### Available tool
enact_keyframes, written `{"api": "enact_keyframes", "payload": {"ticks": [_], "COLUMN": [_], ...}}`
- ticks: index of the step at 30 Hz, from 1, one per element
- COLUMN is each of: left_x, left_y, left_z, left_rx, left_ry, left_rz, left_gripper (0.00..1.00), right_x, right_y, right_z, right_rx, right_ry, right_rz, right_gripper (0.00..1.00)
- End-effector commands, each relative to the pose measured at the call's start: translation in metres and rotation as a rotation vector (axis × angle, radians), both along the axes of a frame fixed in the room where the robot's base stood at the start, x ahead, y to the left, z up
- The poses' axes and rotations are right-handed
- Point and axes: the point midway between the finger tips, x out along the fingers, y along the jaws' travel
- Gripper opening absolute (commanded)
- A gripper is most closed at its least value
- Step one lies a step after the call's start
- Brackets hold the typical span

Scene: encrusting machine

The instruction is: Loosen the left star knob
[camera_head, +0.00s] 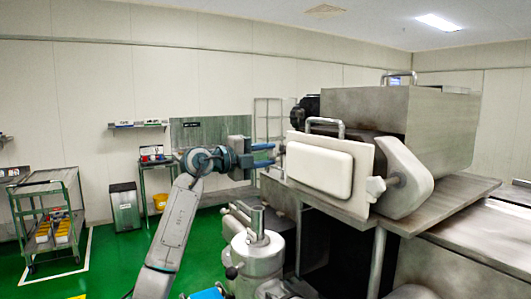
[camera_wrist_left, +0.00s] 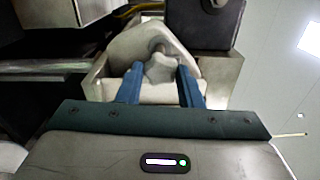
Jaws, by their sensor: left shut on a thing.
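The left star knob (camera_wrist_left: 160,69) is a pale grey lobed knob on a short shaft in front of a rounded metal housing. In the wrist view it sits between the two blue fingers of my left gripper (camera_wrist_left: 160,85), which is shut on it. In the head view my left gripper (camera_head: 264,155) reaches in from the left, its fingertips at the left side of the machine's white front plate (camera_head: 319,162). The knob is mostly hidden by the fingers there. A second star knob (camera_head: 376,188) shows on the right side of the plate. My right gripper is not in view.
The encrusting machine's big steel hopper (camera_head: 375,113) stands behind the plate, with a metal shelf (camera_head: 445,205) below. A steel cylinder unit (camera_head: 258,255) stands in front. A cart (camera_head: 45,210) and a bin (camera_head: 125,206) stand at the left; green floor lies clear between.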

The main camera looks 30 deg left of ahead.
Motion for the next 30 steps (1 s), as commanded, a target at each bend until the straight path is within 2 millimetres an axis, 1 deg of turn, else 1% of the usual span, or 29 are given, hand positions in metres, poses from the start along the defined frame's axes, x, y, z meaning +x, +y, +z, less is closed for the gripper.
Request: {"api": "enact_keyframes", "payload": {"ticks": [17, 18, 21, 30], "left_x": [0.0001, 0.0001, 0.0002, -0.001], "left_y": [0.0004, 0.0004, 0.0003, 0.0011], "left_z": [-0.0003, -0.0003, -0.0003, -0.0009], "left_rx": [-0.028, -0.028, -0.028, -0.028], "left_ry": [0.017, 0.017, 0.017, 0.016], "left_rz": [0.001, 0.001, 0.001, 0.001], "left_gripper": [0.1, 0.37, 0.55, 0.55], "right_x": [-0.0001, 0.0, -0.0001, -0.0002], "right_y": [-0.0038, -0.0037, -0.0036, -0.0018], "right_z": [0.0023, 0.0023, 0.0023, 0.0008], "right_rx": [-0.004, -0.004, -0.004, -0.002], "right_ry": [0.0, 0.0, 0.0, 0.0], "right_rz": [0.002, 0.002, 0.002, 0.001], "right_gripper": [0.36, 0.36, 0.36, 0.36]}}
